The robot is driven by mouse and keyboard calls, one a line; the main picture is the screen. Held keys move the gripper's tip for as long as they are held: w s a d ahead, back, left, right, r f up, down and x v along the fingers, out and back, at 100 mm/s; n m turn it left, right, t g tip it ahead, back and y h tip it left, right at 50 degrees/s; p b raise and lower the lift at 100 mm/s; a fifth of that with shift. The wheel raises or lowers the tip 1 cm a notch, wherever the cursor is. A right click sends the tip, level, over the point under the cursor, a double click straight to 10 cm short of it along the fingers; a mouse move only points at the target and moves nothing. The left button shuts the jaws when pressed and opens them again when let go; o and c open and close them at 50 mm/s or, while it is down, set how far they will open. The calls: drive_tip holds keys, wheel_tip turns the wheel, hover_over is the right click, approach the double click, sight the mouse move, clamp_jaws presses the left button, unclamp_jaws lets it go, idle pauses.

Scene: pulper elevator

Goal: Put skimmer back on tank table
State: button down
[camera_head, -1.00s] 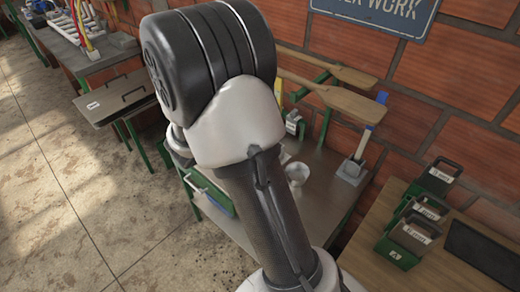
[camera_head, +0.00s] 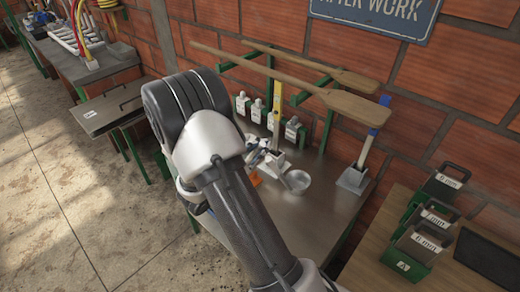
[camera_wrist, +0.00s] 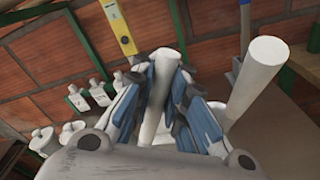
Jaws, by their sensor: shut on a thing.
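My gripper (camera_head: 264,158) is over the metal tank table (camera_head: 315,208), partly hidden behind my arm in the head view. In the wrist view its blue-padded fingers (camera_wrist: 168,85) are shut around a white rod (camera_wrist: 155,115), which looks like the handle of the skimmer. A pale round bowl (camera_head: 297,181) shows just right of the gripper in the head view; it looks like the skimmer's bowl. I cannot tell whether the bowl touches the table. A thicker white cylinder (camera_wrist: 262,78) stands right of the fingers in the wrist view.
A yellow upright (camera_head: 278,105) and a blue-topped upright (camera_head: 368,148) stand in blocks on the table. Several white bottles (camera_head: 258,112) line the back. Green boxes (camera_head: 412,245) stand on the wooden table at right.

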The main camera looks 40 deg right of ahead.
drive_tip(key=shift+r, duration=0.15)
drive_tip(key=shift+f, duration=0.25)
drive_tip(key=c, duration=1.6)
unclamp_jaws()
drive_tip(key=shift+r, duration=0.1)
